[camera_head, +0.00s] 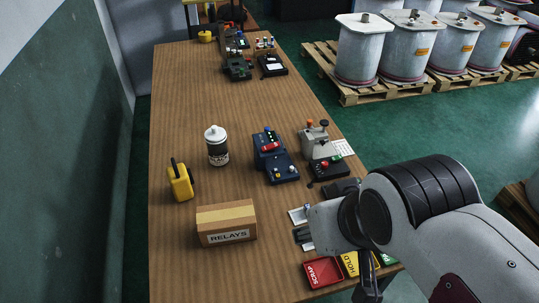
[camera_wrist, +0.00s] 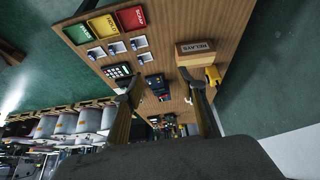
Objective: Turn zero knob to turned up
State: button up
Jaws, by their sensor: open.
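A blue tester (camera_head: 275,158) with a red part on top and small knobs on its front stands mid-table. To its right is a grey-and-black instrument (camera_head: 322,150) with an orange and a dark knob on top. I cannot tell which small knob is the zero knob; no label or pointer mark is readable. The blue tester also shows between my fingers in the wrist view (camera_wrist: 157,84). My gripper (camera_wrist: 160,76) is open and empty, above the near right part of the table, apart from both instruments.
A RELAYS box (camera_head: 227,222), a yellow tool (camera_head: 180,180) and a white-and-black can (camera_head: 216,146) stand on the left. A red SCRAP tray (camera_head: 323,272) and yellow HOLD tray (camera_head: 357,263) lie at the near edge. More instruments (camera_head: 238,66) stand far back.

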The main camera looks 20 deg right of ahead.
jog(key=shift+d, duration=0.1)
jog(key=shift+c, duration=0.6)
jog(key=n+g+y, duration=0.2)
jog(key=n+y, duration=0.1)
jog(key=n, duration=0.4)
send_near(292, 167)
dwell(0.7)
jog(key=shift+x, duration=3.9)
